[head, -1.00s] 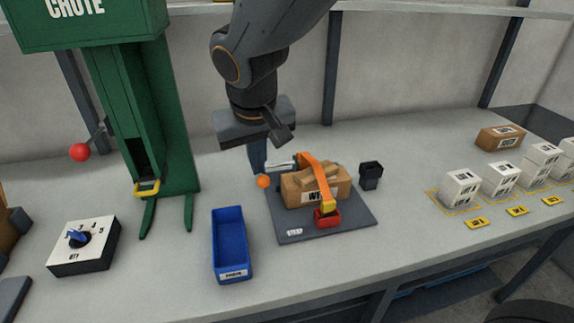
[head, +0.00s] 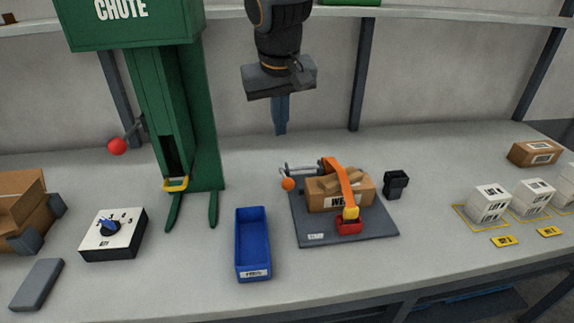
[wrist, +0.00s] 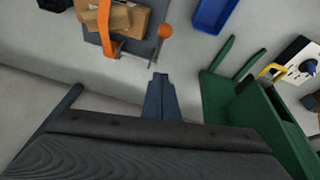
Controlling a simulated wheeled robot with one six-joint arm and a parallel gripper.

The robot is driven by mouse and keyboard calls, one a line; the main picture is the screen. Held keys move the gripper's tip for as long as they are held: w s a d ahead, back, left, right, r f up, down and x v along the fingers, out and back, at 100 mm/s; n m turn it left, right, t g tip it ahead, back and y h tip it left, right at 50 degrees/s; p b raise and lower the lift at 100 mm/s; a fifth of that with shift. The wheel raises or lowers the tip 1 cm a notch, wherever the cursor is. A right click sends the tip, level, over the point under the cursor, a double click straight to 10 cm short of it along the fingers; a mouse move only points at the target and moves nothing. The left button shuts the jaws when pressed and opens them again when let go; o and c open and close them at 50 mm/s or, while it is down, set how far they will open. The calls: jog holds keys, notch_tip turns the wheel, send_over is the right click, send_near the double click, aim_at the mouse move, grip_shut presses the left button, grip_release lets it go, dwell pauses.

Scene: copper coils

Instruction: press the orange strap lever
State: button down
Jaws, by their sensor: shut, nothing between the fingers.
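The orange strap (head: 342,184) runs over a cardboard box (head: 325,196) on a dark grey base plate (head: 345,232). Its front end meets a yellow and red buckle (head: 350,222). A metal lever with an orange ball knob (head: 288,184) sticks out at the left of the box; the knob also shows in the wrist view (wrist: 165,31). My gripper (head: 281,132) is shut and empty, pointing down above and behind the knob, apart from it. In the wrist view its closed fingers (wrist: 160,78) point toward the knob with a gap between.
A green chute (head: 205,130) with a red ball handle (head: 117,146) stands left of my gripper. A blue bin (head: 253,243) and a dial box (head: 113,234) are in front. A black cup (head: 396,184) stands right of the plate. White boxes (head: 488,203) are at the right.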

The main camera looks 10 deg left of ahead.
jog(key=p, duration=0.2)
send_over(285, 176)
notch_tip(285, 176, down, 10)
jog(key=s, duration=0.1)
jog(key=s+f+p, duration=0.1)
jog(key=s, duration=0.1)
jog(key=shift+s+d+f, duration=0.2)
jog(key=shift+s+f, duration=0.1)
jog(key=shift+s, duration=0.1)
